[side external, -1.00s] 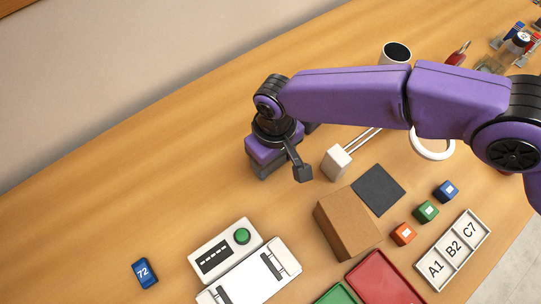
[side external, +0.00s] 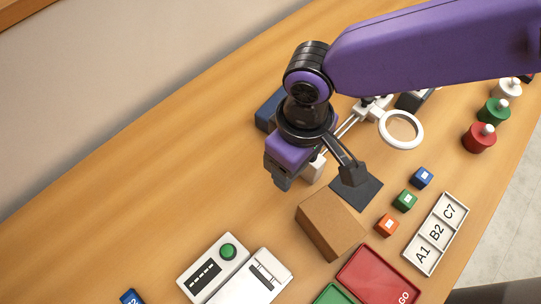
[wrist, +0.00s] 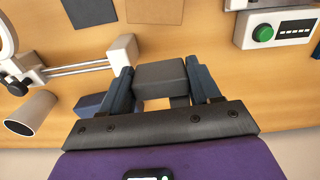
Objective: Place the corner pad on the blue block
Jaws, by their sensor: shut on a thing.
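My gripper (wrist: 160,80) is shut on a dark grey block-shaped piece, which I take to be the corner pad (wrist: 160,73). The pad sits between the two fingers in the wrist view. In the side view my gripper (side external: 281,178) points down above the table, and its body hides most of the pad. A dark blue block (side external: 266,108) stands behind my gripper in the side view, partly hidden by the wrist. In the wrist view a dark blue block (wrist: 88,103) shows left of the fingers, partly covered. The pad is apart from it.
A brown box (side external: 330,225) and a dark flat square (side external: 358,194) lie close by. A white stand with a ring (side external: 402,130) is to the right. Small coloured cubes, including a blue one (side external: 422,178), lie farther right. Table left of my gripper is clear.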

